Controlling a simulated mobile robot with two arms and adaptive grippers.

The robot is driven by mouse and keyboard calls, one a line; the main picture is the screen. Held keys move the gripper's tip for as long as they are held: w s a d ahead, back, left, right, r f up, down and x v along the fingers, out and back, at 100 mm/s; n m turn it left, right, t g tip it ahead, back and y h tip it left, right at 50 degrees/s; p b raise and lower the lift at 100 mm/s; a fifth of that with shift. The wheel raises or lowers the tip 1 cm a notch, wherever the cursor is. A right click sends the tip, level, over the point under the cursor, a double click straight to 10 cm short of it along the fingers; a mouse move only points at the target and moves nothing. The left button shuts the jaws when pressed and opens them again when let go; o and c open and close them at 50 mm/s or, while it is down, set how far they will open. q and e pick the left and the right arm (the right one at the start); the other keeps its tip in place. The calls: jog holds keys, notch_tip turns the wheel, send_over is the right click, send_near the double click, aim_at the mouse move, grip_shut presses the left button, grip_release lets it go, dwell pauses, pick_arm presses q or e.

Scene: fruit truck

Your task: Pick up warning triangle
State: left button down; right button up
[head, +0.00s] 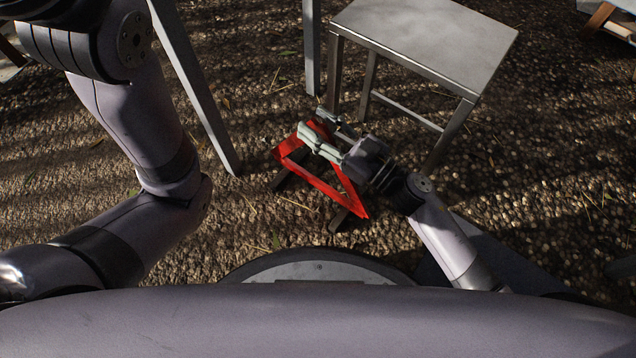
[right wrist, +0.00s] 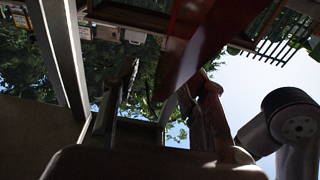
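The red warning triangle (head: 341,196) stands on the gravel in front of the grey stool in the head view, on dark feet. My right gripper (head: 318,125) is at its upper part, with its fingers spread. In the right wrist view a red bar of the triangle (right wrist: 196,45) runs between the fingers of my right gripper (right wrist: 165,85), closer to the right-hand finger. A gap with greenery shows between the bar and the left-hand finger. Whether the right-hand finger touches the bar I cannot tell. My left arm shows at the left of the head view; its gripper is out of view.
A grey metal stool (head: 430,38) stands just behind the triangle, its legs close to my right gripper. A slanted grey leg (head: 195,85) rises to the left of the triangle. Open gravel (head: 540,170) lies to the right.

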jog(key=shift+a, duration=0.15)
jog(key=shift+c, duration=0.6)
grip_shut()
dwell(0.4)
jog(key=shift+w+r, duration=0.1)
jog(key=shift+r, duration=0.05)
